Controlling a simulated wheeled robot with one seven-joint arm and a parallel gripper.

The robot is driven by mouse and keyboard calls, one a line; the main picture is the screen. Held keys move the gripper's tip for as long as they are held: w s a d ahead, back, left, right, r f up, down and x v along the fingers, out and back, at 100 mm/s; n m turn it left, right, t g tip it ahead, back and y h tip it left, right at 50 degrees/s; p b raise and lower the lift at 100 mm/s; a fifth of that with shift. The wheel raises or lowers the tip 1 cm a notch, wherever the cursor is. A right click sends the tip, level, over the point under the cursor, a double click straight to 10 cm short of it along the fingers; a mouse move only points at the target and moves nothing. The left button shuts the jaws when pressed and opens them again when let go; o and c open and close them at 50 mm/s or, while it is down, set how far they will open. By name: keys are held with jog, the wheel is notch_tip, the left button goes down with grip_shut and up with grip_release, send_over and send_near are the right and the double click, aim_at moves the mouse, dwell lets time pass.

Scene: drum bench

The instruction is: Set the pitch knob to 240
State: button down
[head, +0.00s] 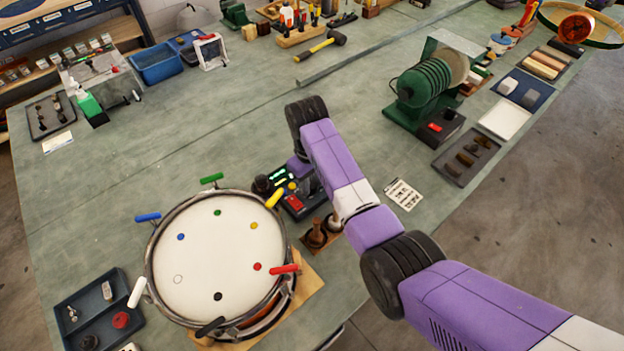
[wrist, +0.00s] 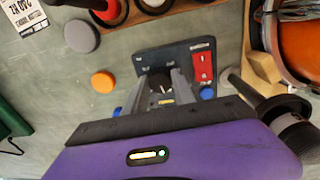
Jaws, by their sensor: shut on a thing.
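The tuner box (head: 298,206) is a small dark unit on the bench, right of the drum, with green lit marks and a red switch. In the wrist view the box (wrist: 145,58) shows its panel, and the dark round pitch knob (wrist: 159,80) sits between the grey fingers of my gripper (wrist: 161,90). The gripper is shut on the knob, one finger on each side. The small scale marks around it are too blurred to read, so I cannot tell the knob's setting. In the head view my arm hides the knob and the fingers.
A drum (head: 218,262) with coloured handles around its rim stands left of the box.

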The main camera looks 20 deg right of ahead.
aim_at(311, 186)
jog(key=shift+n, duration=0.4)
jog(key=shift+r, duration=0.1)
jog(key=c, duration=1)
grip_release()
jog(key=shift+c, duration=0.2)
jog(key=shift+a+r+b, duration=0.2)
jog(key=shift+r+b, duration=0.35)
jog(key=shift+r, duration=3.3)
